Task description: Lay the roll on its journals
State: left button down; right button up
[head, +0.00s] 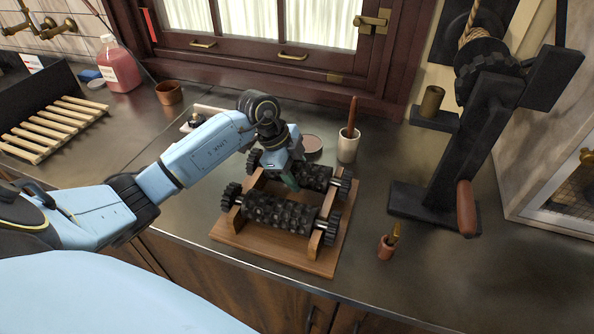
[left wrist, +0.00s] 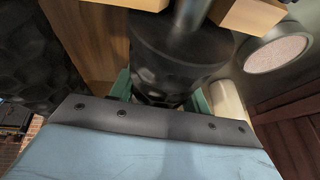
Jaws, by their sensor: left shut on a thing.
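A wooden stand (head: 228,241) with upright end cheeks sits on the dark counter. A dark embossed front roll (head: 280,214) lies across it with toothed gears at both ends. Behind it is a second dark roll (head: 316,177), also with end gears. My left gripper (head: 290,180) reaches down over this back roll and is shut on it. In the left wrist view the roll (left wrist: 165,62) sits between the green fingertips, and its metal axle (left wrist: 190,14) runs between two wooden blocks (left wrist: 252,13). I cannot tell whether the axle rests in its slots. My right gripper is not in view.
A round tin (head: 312,144) and a white cup (head: 348,146) with a brown handle stand behind the stand. A tall dark press (head: 462,150) stands further right. The counter's right front is clear.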

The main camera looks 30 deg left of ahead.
pick_arm(q)
jog(key=c, duration=0.6)
grip_release()
jog(key=shift+r, duration=0.15)
jog(key=shift+c, duration=0.2)
jog(key=shift+o, duration=0.2)
jog(key=shift+s+f, duration=0.1)
jog(key=shift+f, duration=0.15)
jog(key=p+v, duration=0.1)
jog(key=v, duration=1.2)
jog(key=shift+r, duration=0.35)
